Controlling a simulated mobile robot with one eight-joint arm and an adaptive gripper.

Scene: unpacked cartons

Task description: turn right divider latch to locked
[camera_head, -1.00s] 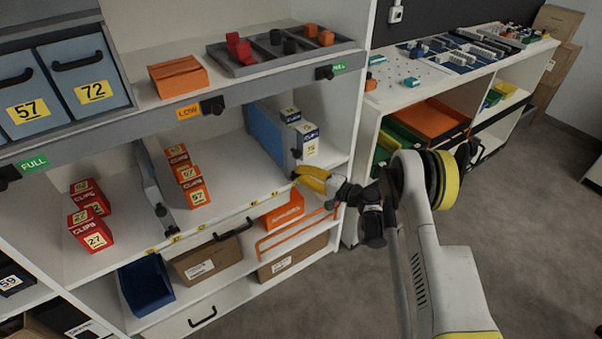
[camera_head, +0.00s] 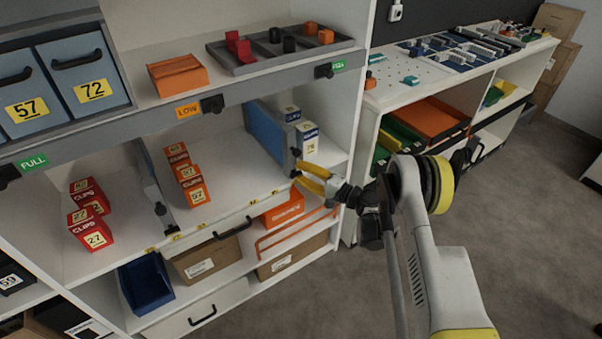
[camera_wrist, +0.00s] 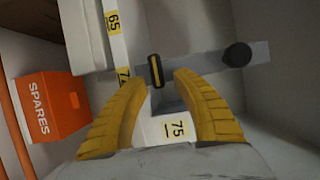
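The right divider (camera_head: 268,133) is a blue-grey panel standing on the middle shelf, with a grey metal front strip. In the wrist view that strip (camera_wrist: 200,62) carries a black latch handle with a yellow stripe (camera_wrist: 156,70) and a round black knob (camera_wrist: 237,54). My gripper (camera_head: 297,172) is at the lower front end of this divider. Its yellow fingers are apart in the wrist view (camera_wrist: 160,78), with the latch handle between and just beyond the tips. I cannot tell whether either finger touches it. The latch's locked or unlocked marking is not readable.
A left divider (camera_head: 150,177) stands between red clip boxes (camera_head: 90,228) and orange boxes (camera_head: 188,176). White-and-blue boxes (camera_head: 308,140) sit right of the right divider. An orange SPARES box (camera_wrist: 50,105) is below. Floor at right (camera_head: 530,220) is clear.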

